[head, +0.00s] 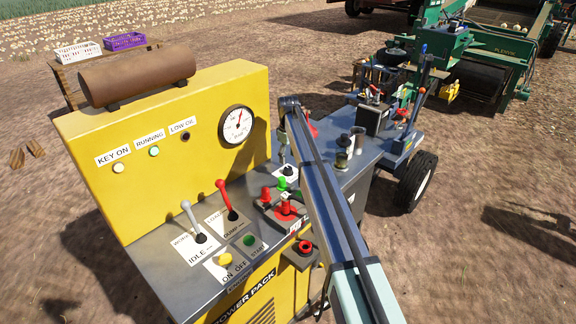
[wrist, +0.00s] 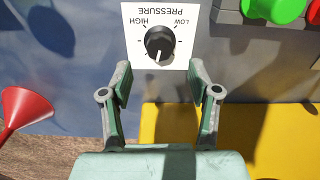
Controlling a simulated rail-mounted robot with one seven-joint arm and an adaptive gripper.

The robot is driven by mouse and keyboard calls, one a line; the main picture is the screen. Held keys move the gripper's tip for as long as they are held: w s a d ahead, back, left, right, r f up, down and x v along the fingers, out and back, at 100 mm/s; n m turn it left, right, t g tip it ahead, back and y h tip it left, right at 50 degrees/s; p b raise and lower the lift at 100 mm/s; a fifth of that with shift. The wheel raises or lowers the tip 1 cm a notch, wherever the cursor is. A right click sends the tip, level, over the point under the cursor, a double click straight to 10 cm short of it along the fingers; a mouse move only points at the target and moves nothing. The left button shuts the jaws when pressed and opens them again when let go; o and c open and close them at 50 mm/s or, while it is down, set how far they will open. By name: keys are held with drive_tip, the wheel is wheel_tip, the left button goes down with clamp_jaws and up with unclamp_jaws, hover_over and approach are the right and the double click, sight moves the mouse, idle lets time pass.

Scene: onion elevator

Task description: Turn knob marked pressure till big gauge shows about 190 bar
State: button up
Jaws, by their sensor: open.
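The pressure knob (wrist: 160,43) is black and round with a white pointer line, on a white plate (wrist: 135,62) marked PRESSURE, HIGH and LOW. The lettering is upside down in the wrist view, and the pointer line points down. My gripper (wrist: 160,76) is open, with its fingertips just below the knob in the picture, one to each side and not closed on it. In the head view the knob (head: 288,170) shows beside my arm, which hides most of my gripper. The big gauge (head: 237,125) is on the yellow panel; its needle points up and slightly right, its numbers too small to read.
Red and green knobs (wrist: 278,10) are close by at upper right. A red funnel (wrist: 24,108) is at left. Two levers, one with a red handle (head: 226,198), and a yellow button (head: 225,259) stand on the grey console. A cart with wheels is behind.

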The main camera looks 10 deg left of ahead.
sight(288, 168)
drive_tip(key=shift+f+p, duration=0.65)
drive_tip(key=shift+f, duration=2.35)
drive_tip(key=c, duration=1.2)
